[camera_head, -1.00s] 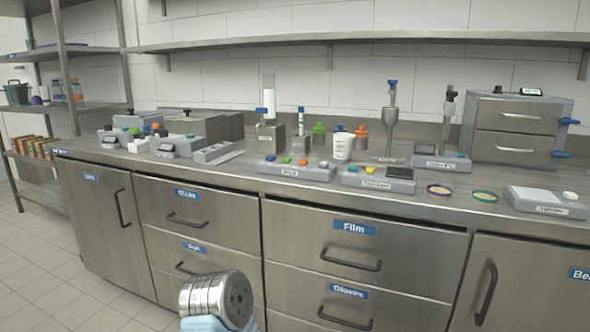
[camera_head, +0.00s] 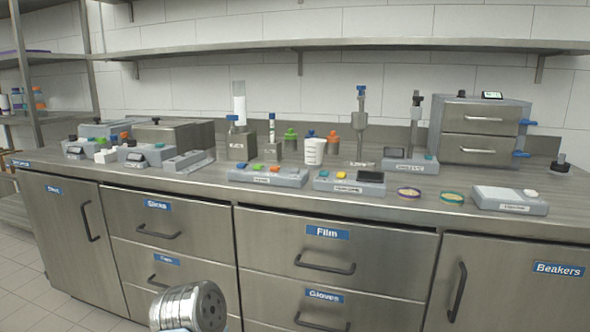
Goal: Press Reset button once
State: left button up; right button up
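No Reset label is readable at this size. A white measuring cup (camera_head: 314,151) stands behind the panels. A round metal part of my own arm shows at the bottom edge, well below the counter top. Neither gripper's fingers are in view.
Small devices crowd the counter's left end. A stirrer stand (camera_head: 360,125), a two-drawer unit (camera_head: 481,128), a yellow-purple ring (camera_head: 409,193), a green-yellow ring (camera_head: 452,197) and a flat scale (camera_head: 509,200) are at right. A shelf (camera_head: 350,45) runs above; cabinets with protruding handles stand below.

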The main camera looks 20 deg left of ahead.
pick_arm(q)
grip_shut()
dwell(1.4)
